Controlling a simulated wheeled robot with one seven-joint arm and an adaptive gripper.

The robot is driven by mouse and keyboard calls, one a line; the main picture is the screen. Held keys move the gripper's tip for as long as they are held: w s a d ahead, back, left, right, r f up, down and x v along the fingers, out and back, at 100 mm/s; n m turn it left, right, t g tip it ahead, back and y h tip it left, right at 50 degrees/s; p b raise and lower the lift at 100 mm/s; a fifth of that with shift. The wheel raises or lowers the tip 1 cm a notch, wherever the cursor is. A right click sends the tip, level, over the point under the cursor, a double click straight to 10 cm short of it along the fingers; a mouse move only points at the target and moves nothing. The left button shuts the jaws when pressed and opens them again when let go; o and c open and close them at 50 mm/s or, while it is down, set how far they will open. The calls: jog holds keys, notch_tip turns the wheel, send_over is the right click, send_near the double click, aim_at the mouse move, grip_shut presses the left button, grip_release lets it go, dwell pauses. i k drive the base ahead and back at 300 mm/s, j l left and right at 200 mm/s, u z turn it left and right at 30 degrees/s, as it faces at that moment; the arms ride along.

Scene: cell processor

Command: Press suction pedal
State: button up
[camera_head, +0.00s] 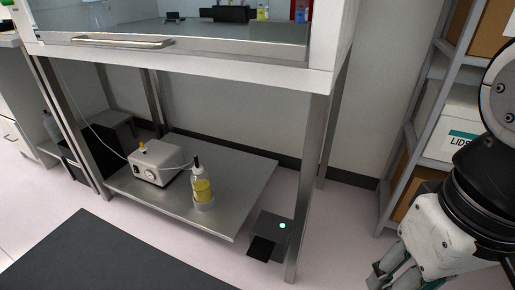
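The suction pedal (262,248) is a small black plate at the front of a dark grey box (268,222) with a lit green light (282,225). It sits low beside the front right leg of the cabinet stand, at the right end of the lower shelf. My gripper (388,278) is at the lower right, to the right of the pedal and apart from it. Its fingers point down and are partly cut off by the bottom edge, so whether they are open is unclear.
A metal lower shelf (240,190) carries a white pump (155,164) and a bottle of yellow liquid (203,192), joined by tubing. A stand leg (308,190) rises just right of the pedal. A shelving rack (395,180) with boxes stands at right. Pink floor (345,225) between is clear.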

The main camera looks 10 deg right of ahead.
aim_at(261, 249)
jog(key=i, duration=0.65)
jog(key=l+z, duration=0.25)
jog(key=z, duration=0.2)
jog(key=i+l+z, duration=0.1)
jog(key=l+z, duration=0.15)
jog(key=z, duration=0.15)
